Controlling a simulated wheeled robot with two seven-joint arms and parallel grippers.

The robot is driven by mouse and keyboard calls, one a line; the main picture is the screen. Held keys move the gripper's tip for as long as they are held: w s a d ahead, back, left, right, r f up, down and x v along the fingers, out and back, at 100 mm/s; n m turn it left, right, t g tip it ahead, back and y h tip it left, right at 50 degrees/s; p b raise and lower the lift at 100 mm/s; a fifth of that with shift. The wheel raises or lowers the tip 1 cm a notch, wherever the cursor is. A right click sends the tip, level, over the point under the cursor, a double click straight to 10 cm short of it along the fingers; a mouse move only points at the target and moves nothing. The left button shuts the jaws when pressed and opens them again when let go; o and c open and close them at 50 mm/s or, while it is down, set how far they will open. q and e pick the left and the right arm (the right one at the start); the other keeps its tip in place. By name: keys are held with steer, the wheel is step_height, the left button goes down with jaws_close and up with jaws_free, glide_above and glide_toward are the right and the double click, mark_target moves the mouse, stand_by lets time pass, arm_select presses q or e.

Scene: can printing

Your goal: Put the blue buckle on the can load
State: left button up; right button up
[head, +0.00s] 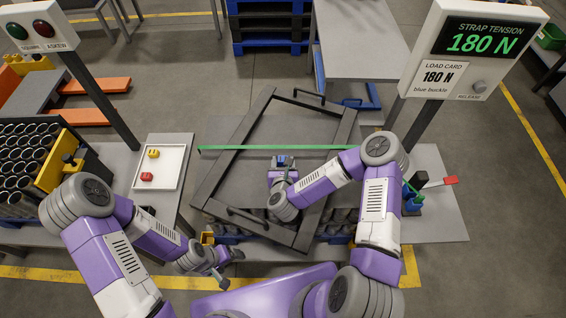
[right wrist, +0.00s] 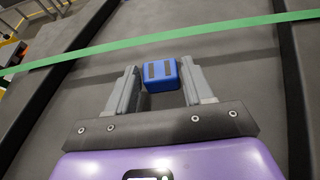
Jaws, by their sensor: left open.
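The blue buckle (right wrist: 161,73) is a small block with two dark slots. It sits between the fingertips of my right gripper (right wrist: 160,80), which is shut on it. In the head view the right gripper (head: 282,172) is over the can load, with the buckle (head: 284,160) just short of the green strap (head: 230,149). The strap runs across the dark framed top (head: 237,165) of the can load. My left gripper (head: 222,270) is open and empty, low at the load's near left side.
A white tray (head: 176,184) at left holds a yellow buckle (head: 154,153) and a red buckle (head: 146,176). A sign (head: 475,50) reads strap tension 180 N, and its load card (head: 438,77) names the blue buckle.

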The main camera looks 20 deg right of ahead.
steer(key=shift+o, duration=1.1)
steer(key=shift+r, duration=0.15)
steer(key=shift+s+a+r, duration=0.1)
steer(key=shift+s+r, duration=0.05)
steer(key=shift+s, duration=0.1)
steer(key=p+v, duration=0.2)
steer(key=v, duration=0.8)
steer(key=shift+a+r, duration=0.1)
steer(key=shift+r, duration=0.05)
steer(key=shift+s+r+p, duration=0.15)
steer(key=shift+s+p, duration=0.4)
steer(key=shift+s, duration=0.1)
